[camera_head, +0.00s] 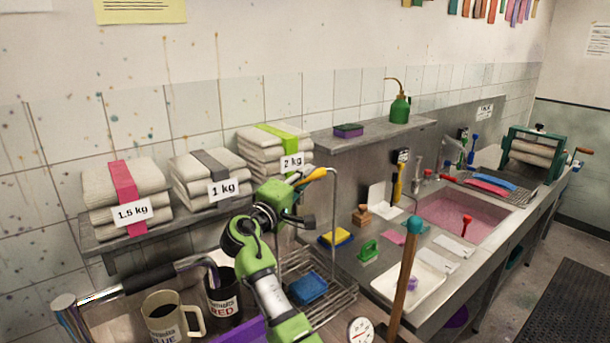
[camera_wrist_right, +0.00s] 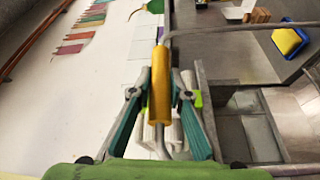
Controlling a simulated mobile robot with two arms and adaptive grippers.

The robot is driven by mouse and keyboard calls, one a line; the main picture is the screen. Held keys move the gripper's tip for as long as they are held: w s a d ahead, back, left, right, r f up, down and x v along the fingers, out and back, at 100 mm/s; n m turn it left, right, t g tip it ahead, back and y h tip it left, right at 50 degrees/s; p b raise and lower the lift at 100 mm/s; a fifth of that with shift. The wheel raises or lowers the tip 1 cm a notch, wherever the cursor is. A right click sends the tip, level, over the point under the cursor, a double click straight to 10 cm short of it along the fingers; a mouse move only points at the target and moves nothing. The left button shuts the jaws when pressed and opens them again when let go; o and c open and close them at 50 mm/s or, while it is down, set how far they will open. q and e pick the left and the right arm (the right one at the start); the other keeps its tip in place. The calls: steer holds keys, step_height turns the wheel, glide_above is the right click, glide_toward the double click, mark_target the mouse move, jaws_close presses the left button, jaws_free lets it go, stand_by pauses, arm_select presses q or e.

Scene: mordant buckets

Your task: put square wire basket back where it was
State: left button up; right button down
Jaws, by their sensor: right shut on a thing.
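The square wire basket (camera_head: 340,297) is at the bottom centre of the head view, with a tall wire handle and a yellow grip (camera_head: 315,173) at its top. A blue block (camera_head: 309,289) shows within the basket's outline. My right gripper (camera_head: 303,181) is shut on the yellow grip, which also shows between the fingers in the right wrist view (camera_wrist_right: 160,85). My right arm hides part of the basket's left side. I cannot tell whether the basket rests on something or hangs clear. My left gripper is not in view.
A shelf (camera_head: 160,233) with weighted cloth stacks is behind. A cream mug (camera_head: 165,318) and a black mug (camera_head: 222,297) stand left of my arm. A wooden pole (camera_head: 403,275) rises right of the basket, before a white tray (camera_head: 424,279) and the pink sink (camera_head: 462,218).

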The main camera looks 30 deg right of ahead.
steer(key=c, duration=2.2)
jaws_free()
steer(key=shift+f, duration=0.15)
steer(key=o, duration=0.3)
steer(key=shift+s, duration=0.1)
steer(key=shift+a+f, duration=0.15)
steer(key=shift+f, duration=0.15)
steer(key=r+b+v, duration=0.1)
steer(key=b+v, duration=0.6)
steer(key=v, duration=0.6)
steer(key=shift+s+f, duration=0.35)
